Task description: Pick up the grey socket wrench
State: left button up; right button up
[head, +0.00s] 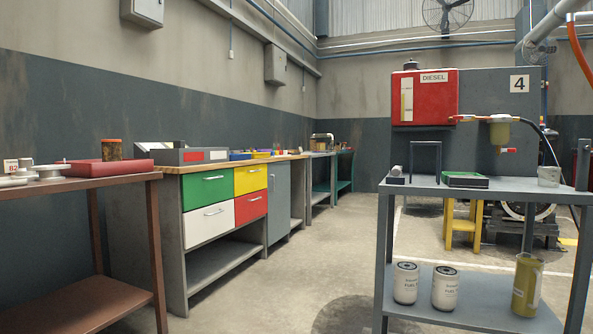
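I cannot make out a grey socket wrench for certain in the head view. A small grey and dark item (397,175) sits at the left end of the grey cart's top, too small to identify. Neither of my grippers is in view.
The grey cart (465,191) stands at the right with a green-rimmed tray (466,180) on top and white filters (405,283) below. A brown table (85,184) with a red case (108,173) is at the left. A workbench (174,238) stands behind it. Concrete floor (330,235) between is clear.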

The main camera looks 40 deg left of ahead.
aim_at(395, 172)
jog(key=u, duration=0.7)
